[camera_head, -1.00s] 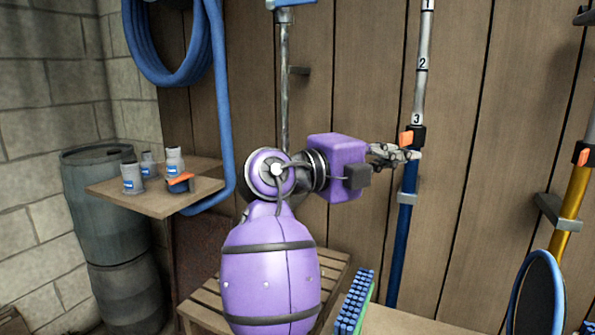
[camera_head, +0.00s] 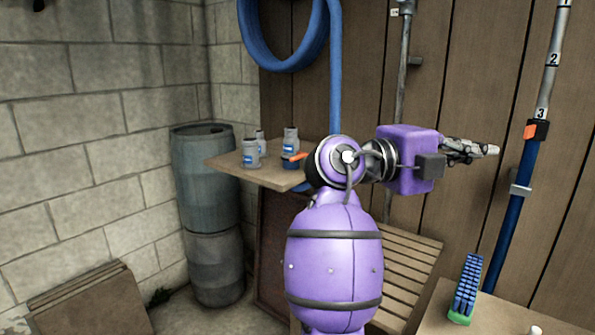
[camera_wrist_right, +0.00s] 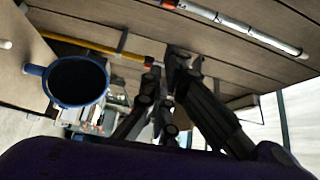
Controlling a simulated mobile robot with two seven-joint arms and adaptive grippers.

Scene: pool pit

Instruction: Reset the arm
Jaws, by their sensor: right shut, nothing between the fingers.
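My right arm is purple and raised in front of the plank wall in the head view. My right gripper (camera_head: 478,149) is shut and empty, with its fingers pointing right, towards the blue-and-grey pole (camera_head: 521,190). In the head view its tip shows left of the pole, with a strip of wall between them in the picture. The dark fingers of the right gripper (camera_wrist_right: 160,108) also show in the wrist view, with nothing held. My left gripper is not in view.
A wooden shelf (camera_head: 225,165) holds several small containers. Stacked grey barrels (camera_head: 205,190) stand in the corner beside the block wall. A slatted bench (camera_head: 405,262) is below my arm, and a blue brush (camera_head: 466,285) stands on a surface at the lower right.

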